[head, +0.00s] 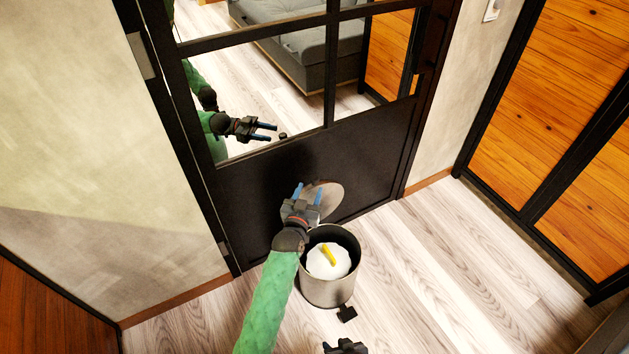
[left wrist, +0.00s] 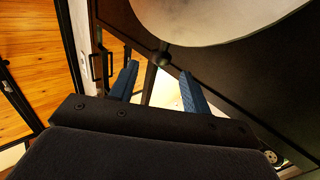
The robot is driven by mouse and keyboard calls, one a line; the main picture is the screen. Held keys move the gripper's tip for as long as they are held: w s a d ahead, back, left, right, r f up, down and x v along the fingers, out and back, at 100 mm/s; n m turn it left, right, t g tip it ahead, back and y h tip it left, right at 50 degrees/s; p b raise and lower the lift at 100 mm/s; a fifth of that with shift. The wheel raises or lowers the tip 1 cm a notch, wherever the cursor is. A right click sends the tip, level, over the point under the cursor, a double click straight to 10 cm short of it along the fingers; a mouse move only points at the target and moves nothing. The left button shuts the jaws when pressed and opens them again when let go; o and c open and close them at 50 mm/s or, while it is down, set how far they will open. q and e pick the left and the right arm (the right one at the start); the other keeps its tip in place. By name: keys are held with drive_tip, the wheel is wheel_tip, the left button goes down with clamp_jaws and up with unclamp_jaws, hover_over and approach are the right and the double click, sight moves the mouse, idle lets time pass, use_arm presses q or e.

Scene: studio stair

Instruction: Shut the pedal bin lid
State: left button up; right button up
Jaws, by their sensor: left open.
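The pedal bin (head: 328,292) is a metal cylinder on the floor in front of the dark door. Its round lid (head: 332,202) stands raised at the back of the bin, partly hidden behind my left gripper. In the left wrist view the lid's pale disc (left wrist: 225,18) fills the top, beyond the fingers. My left gripper (head: 308,193) is open and empty, above the bin's back rim and close to the lid; I cannot tell whether they touch. The black pedal (head: 347,313) sticks out at the bin's front. My right gripper (head: 345,347) shows only partly at the bottom edge.
A white thing (head: 322,263) with a yellow piece (head: 328,255) lies inside the bin. The dark door (head: 262,205) stands close behind; its upper panes show a reflection of my arm. Wood panels (head: 540,110) stand at right. The floor (head: 440,260) right of the bin is clear.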

sight(313, 182)
use_arm(q)
drive_tip(key=shift+x, duration=3.15)
clamp_jaws()
